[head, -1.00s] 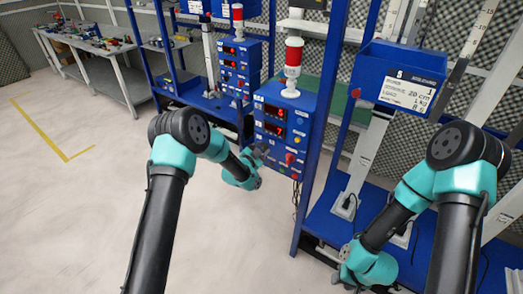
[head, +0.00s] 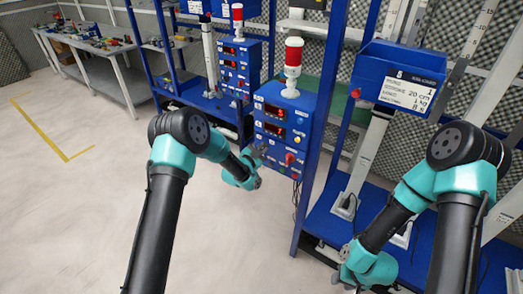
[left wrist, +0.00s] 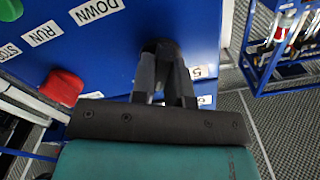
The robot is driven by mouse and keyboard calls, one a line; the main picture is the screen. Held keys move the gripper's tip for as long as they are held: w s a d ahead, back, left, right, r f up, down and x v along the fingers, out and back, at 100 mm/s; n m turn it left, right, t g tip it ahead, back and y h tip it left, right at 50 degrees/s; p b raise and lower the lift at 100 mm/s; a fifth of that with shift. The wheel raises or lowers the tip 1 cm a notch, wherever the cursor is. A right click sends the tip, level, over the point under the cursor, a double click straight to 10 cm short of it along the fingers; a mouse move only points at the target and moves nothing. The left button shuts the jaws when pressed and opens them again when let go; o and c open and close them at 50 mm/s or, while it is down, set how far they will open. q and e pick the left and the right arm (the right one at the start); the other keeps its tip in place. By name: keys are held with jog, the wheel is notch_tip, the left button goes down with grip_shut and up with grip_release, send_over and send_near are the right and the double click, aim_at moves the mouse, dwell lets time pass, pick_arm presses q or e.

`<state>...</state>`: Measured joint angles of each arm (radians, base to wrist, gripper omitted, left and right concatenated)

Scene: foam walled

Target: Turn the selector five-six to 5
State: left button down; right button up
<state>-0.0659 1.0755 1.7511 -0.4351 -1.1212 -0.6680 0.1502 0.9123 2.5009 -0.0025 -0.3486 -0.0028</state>
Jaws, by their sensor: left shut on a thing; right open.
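The selector five-six is a dark knob (left wrist: 158,45) on the blue control box, seen in the left wrist view. A white label with a 5 (left wrist: 202,72) is beside it, and a second label below is partly hidden. My left gripper (left wrist: 163,60) is shut on the knob, its fingers pointing at the panel. In the head view my left gripper (head: 257,152) is at the left edge of the blue control box (head: 270,147) and hides the knob. My right gripper (head: 343,280) is open, low by the shelf and away from the box, its fingertips hard to see.
A red knob (left wrist: 63,87) and labels DOWN, RUN and STOP are on the same panel. A red and white lamp (head: 292,65) stands on the box. A blue bin (head: 400,70) is to the right. Open floor lies to the left.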

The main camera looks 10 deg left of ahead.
pick_arm(q)
jog(key=n, duration=0.5)
jog(key=shift+n, duration=0.3)
jog(key=n, duration=0.6)
jog(key=shift+w+a, duration=0.1)
jog(key=shift+a, duration=0.05)
dwell(0.4)
jog(key=c, duration=1.1)
grip_release()
